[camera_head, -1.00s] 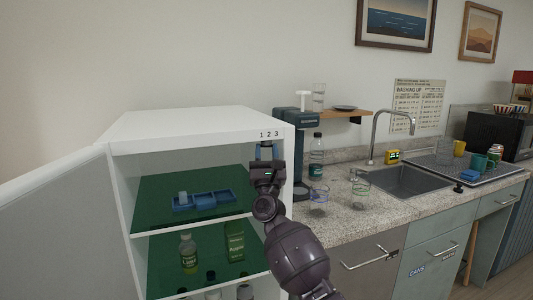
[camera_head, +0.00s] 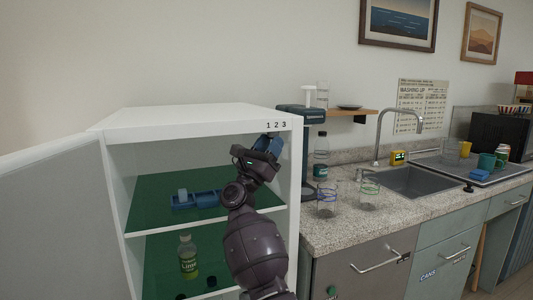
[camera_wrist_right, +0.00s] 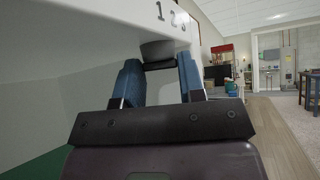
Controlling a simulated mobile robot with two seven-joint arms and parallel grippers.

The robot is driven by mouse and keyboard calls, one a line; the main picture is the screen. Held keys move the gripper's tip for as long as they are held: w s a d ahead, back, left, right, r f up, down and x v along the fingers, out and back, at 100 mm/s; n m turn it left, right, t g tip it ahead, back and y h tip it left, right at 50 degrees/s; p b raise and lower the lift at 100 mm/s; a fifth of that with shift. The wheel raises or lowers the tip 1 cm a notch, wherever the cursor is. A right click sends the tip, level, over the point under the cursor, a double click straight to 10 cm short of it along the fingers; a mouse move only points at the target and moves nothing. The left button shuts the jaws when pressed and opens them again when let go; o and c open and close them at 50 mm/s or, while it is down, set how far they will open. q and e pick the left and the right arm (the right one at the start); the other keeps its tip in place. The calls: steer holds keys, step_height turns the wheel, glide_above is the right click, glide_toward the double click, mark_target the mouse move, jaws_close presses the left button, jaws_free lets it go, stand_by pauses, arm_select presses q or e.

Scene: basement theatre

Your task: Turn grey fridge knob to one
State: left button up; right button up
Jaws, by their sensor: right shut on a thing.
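The fridge (camera_head: 200,116) stands open at the left, with the numbers 1 2 3 along its top front edge. The grey knob (camera_wrist_right: 157,50) sits just below the numbers in the right wrist view, between the blue fingers. My right gripper (camera_head: 268,145) is shut on the knob, its hand tilted with the fingertips up and to the right. It also shows in the right wrist view (camera_wrist_right: 160,72). In the head view the fingers mostly hide the knob, and the number it points to cannot be read. My left gripper is not in view.
The fridge door (camera_head: 50,215) is swung open at the left. Inside, a blue tray (camera_head: 208,200) is on the upper shelf and a lime bottle (camera_head: 187,257) below. Right of the fridge, the counter (camera_head: 400,207) holds glasses, a bottle and a dispenser.

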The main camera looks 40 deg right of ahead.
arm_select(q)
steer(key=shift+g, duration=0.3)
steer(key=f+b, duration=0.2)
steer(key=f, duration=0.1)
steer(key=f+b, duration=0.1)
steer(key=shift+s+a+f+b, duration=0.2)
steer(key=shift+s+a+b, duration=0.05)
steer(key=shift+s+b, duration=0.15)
arm_select(e)
steer(key=m+g, duration=0.1)
steer(key=g, duration=0.3)
steer(key=m+g, duration=0.2)
steer(key=g, duration=0.1)
steer(key=m+g, duration=0.2)
steer(key=g, duration=0.2)
steer(key=shift+w+f+g, duration=0.15)
steer(key=shift+w+g, duration=0.15)
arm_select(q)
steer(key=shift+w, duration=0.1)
arm_select(e)
steer(key=shift+g, duration=0.3)
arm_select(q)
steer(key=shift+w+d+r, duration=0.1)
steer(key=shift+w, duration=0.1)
arm_select(e)
steer(key=o, duration=0.9)
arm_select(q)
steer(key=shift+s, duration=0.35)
arm_select(e)
steer(key=shift+o, duration=0.2)
